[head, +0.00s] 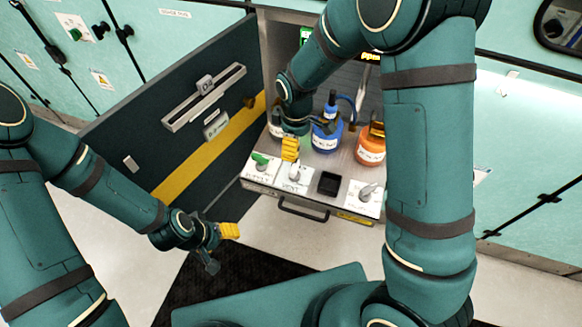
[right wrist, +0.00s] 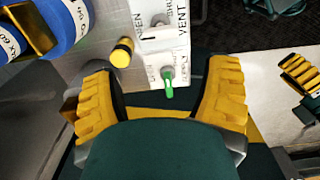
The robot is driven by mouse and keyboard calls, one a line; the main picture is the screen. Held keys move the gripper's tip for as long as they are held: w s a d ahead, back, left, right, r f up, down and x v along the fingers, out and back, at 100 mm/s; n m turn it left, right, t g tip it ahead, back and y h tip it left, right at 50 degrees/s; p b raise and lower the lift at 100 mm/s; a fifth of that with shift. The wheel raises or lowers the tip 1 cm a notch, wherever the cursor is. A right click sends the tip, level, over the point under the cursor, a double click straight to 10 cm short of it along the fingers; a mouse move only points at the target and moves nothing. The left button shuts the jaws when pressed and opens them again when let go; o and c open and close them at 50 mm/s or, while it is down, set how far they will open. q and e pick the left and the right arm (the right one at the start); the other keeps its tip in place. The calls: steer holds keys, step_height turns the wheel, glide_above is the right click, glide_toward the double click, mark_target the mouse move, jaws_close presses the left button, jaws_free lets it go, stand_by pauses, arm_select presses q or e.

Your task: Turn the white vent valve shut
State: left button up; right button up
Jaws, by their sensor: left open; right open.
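The white vent valve (head: 294,172) stands on a white plate marked VENT, on the pull-out tray in the head view. Part of its white plate (right wrist: 162,38) with OPEN and SHUT lettering shows at the top of the right wrist view; I cannot tell the lever's exact setting. My right gripper (head: 290,148) is open just above and behind the vent valve, and apart from it. In the right wrist view a green-handled valve (right wrist: 169,88) appears between its spread yellow fingers. My left gripper (head: 219,247) is open and empty, low in front of the open door.
The green-handled valve (head: 260,160) is left of the vent plate. A black square cup (head: 328,183) and another lever valve (head: 367,191) are to the right. Blue (head: 326,138) and orange (head: 370,150) bottles stand behind. The cabinet door (head: 135,125) is open at left.

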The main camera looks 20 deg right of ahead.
mark_target(294, 166)
step_height(294, 166, down, 12)
steer(key=shift+r+b, duration=0.2)
steer(key=shift+b, duration=1.05)
steer(key=c, duration=0.9)
